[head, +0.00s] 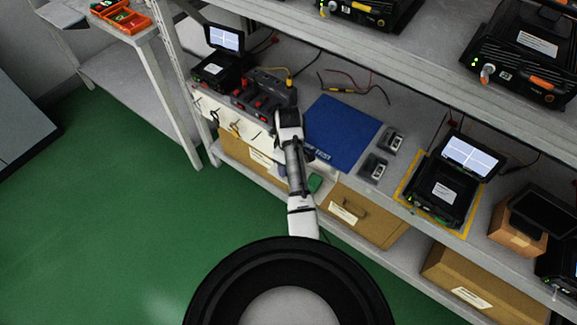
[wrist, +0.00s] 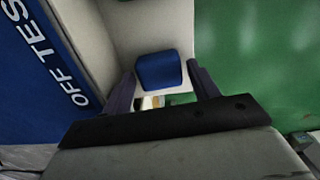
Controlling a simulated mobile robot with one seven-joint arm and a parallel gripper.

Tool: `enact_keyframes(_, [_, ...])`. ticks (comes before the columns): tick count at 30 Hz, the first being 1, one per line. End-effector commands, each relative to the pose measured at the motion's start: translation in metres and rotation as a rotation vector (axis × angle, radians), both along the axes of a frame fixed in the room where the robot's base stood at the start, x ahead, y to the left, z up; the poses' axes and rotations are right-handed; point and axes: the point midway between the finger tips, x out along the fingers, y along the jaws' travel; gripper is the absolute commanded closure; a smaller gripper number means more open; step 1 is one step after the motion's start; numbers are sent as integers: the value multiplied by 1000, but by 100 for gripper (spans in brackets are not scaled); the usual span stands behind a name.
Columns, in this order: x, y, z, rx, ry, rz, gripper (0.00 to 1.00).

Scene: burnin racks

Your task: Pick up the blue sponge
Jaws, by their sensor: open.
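The blue sponge (wrist: 158,70) lies on a pale surface near its edge in the wrist view. My gripper (wrist: 161,80) is open, with one dark finger on each side of the sponge in the picture. I cannot tell whether the sponge is between the fingertips or a little beyond them. No finger is clearly touching it. In the head view my arm reaches over the shelf's front edge, and I cannot make out the sponge or the fingers there.
A blue mat (head: 343,132) with white lettering lies beside the sponge; it also shows in the wrist view (wrist: 38,70). Dark devices (head: 262,92) stand left of my arm. Two small boxes (head: 374,167) and a screened unit (head: 452,180) stand to the right. Green floor (head: 120,230) is open in front.

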Motion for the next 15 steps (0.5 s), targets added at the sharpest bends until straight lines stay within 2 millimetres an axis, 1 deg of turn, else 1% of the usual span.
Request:
enact_keyframes(3, [0, 0, 0, 0, 0, 0, 41])
enact_keyframes(10, [0, 0, 0, 0, 0, 0, 71])
enact_keyframes(11, [0, 0, 0, 0, 0, 0, 73])
enact_keyframes(15, [0, 0, 1, -1, -1, 0, 73])
